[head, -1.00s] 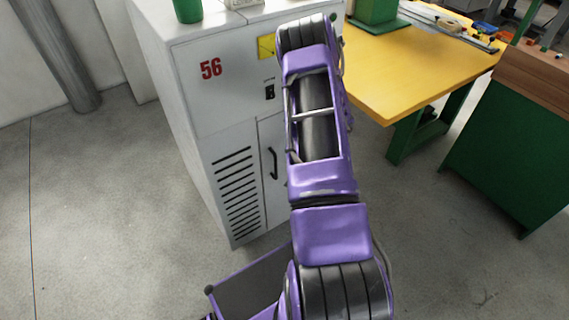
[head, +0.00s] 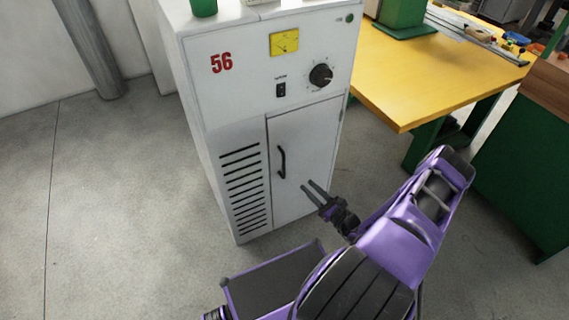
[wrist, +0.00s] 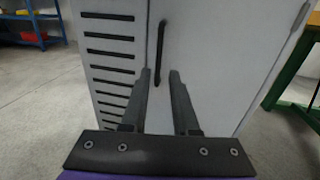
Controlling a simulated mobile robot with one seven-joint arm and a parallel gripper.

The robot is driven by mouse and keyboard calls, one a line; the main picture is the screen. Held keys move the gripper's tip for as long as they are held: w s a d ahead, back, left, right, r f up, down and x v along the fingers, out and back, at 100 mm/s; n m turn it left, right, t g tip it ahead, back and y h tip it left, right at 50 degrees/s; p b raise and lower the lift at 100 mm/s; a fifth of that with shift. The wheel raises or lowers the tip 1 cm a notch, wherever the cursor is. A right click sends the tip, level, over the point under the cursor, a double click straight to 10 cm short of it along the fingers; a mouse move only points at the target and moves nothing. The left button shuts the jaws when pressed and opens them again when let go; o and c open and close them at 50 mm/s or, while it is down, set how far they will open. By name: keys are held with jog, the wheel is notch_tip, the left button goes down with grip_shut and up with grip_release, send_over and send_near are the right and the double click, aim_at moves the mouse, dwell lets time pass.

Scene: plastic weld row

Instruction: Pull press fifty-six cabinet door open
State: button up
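The white press cabinet (head: 235,115) with a red 56 stands ahead of me. Its lower door (head: 305,150) looks shut, flush with the front, and has a black upright bar handle (head: 281,161) near its left edge. My gripper (head: 310,187) is in front of the door, to the right of and below the handle in the head view. In the wrist view the two fingers (wrist: 160,77) are apart with nothing between them. The handle (wrist: 159,53) shows just beyond the fingertips there, apart from them.
Dark vent slots (head: 240,185) lie left of the door. A yellow-topped table (head: 430,80) with green legs stands to the right, beside a green bench (head: 520,155). The grey floor left of the cabinet is clear. A blue shelf (wrist: 30,25) stands far back left.

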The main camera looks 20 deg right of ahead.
aim_at(284, 164)
jog(key=b+x, duration=0.1)
jog(key=x, duration=1.3)
jog(key=shift+w+a, duration=0.2)
jog(key=shift+w, duration=0.1)
grip_shut()
dwell(0.6)
